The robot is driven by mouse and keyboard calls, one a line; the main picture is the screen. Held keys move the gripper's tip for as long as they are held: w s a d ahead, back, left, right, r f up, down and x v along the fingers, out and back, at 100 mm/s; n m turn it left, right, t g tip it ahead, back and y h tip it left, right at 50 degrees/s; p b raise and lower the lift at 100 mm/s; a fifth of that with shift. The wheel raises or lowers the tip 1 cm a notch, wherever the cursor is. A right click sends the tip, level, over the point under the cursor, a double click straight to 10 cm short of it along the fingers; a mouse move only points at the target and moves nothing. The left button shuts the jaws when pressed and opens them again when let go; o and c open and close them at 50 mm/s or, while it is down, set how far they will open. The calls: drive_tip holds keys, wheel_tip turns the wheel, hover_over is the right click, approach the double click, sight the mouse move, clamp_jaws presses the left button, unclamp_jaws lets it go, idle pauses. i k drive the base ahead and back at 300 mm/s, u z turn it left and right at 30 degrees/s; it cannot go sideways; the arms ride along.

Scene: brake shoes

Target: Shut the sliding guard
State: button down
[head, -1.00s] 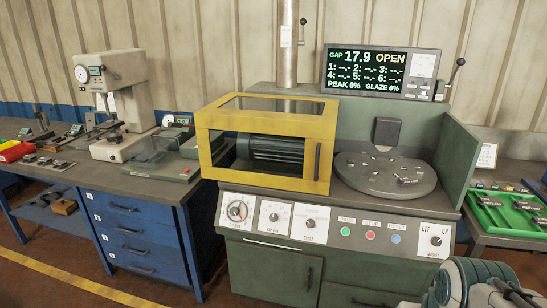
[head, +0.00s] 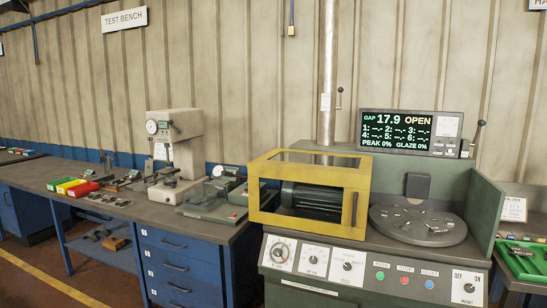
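The sliding guard (head: 353,178) is a yellow frame with clear panels and a dark vertical handle on its front right side. It sits over the left part of the green machine (head: 485,215), around a dark ribbed drum (head: 312,197). The round grey plate (head: 418,226) to its right, with small parts on it, is uncovered. The display (head: 408,132) reads "GAP 17.9 OPEN". My gripper is not in view.
A control panel (head: 367,268) with dials and coloured buttons runs along the machine's front. A blue-drawered bench (head: 180,258) with a press (head: 175,150) and coloured bins (head: 72,186) stands left. A green tray (head: 522,260) lies right.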

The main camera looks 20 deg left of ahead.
sight(356, 183)
drive_tip(key=u, duration=0.55)
drive_tip(key=i, duration=0.5)
drive_tip(key=u, duration=1.2)
drive_tip(key=i, duration=2.3)
drive_tip(key=z, duration=0.7)
